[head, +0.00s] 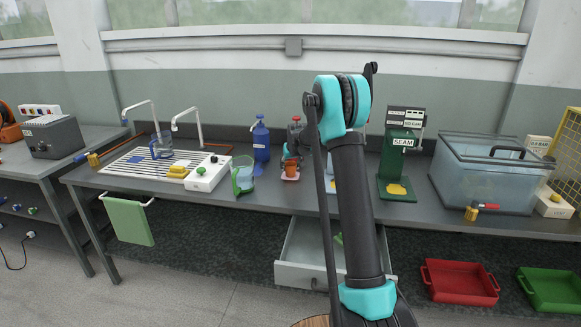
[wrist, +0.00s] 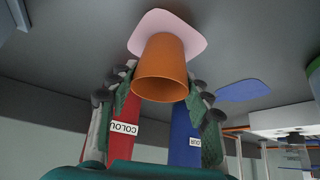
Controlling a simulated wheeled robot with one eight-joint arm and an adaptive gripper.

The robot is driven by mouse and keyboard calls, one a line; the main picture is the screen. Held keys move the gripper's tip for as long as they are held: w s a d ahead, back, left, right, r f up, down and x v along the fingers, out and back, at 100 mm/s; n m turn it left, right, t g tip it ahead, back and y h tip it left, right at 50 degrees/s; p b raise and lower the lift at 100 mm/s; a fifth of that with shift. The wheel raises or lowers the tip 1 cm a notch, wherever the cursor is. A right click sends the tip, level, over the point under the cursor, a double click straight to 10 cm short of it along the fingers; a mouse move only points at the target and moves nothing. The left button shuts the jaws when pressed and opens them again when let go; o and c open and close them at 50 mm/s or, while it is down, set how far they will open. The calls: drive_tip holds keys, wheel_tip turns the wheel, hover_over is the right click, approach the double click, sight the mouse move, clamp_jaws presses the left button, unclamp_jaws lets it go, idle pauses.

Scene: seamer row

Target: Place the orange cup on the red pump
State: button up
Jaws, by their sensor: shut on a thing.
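The orange cup (head: 291,170) stands over a pink pad (head: 289,179) on the bench in the head view. The wrist view, upside down, shows the cup (wrist: 160,68) between the fingers of my gripper (wrist: 162,88), which is shut on it. The cup's open rim faces the camera and its base is at the pad (wrist: 168,22); whether it touches the pad is hard to tell. The red pump (head: 297,133) stands just behind the cup, partly hidden by my arm. Its red body (wrist: 122,147) also shows beyond the fingers in the wrist view.
A blue pump (head: 261,142) stands left of the red one, with a green-handled jug (head: 243,175) in front. A green seamer (head: 399,165) and a clear tank (head: 487,175) stand right of my arm. An open drawer (head: 300,255) juts out below the bench.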

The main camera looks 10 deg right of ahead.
drive_tip(key=shift+f, duration=0.15)
drive_tip(key=o, duration=0.9)
drive_tip(key=shift+o, duration=0.2)
drive_tip(key=v, duration=1.2)
drive_tip(key=shift+r, duration=0.25)
drive_tip(key=s+d+f, duration=0.1)
drive_tip(key=s+f, duration=0.3)
drive_tip(key=s, duration=1.2)
drive_tip(key=s+d+f+g, duration=0.1)
drive_tip(key=s+f, duration=0.3)
drive_tip(key=s, duration=1.2)
drive_tip(key=s+d+f+m+g, duration=0.1)
drive_tip(key=s+f, duration=0.3)
drive_tip(key=s, duration=1.3)
drive_tip(key=shift+d+f+h, duration=0.25)
drive_tip(key=shift+f+h, duration=0.05)
drive_tip(key=shift+f, duration=0.1)
drive_tip(key=shift+s, duration=0.15)
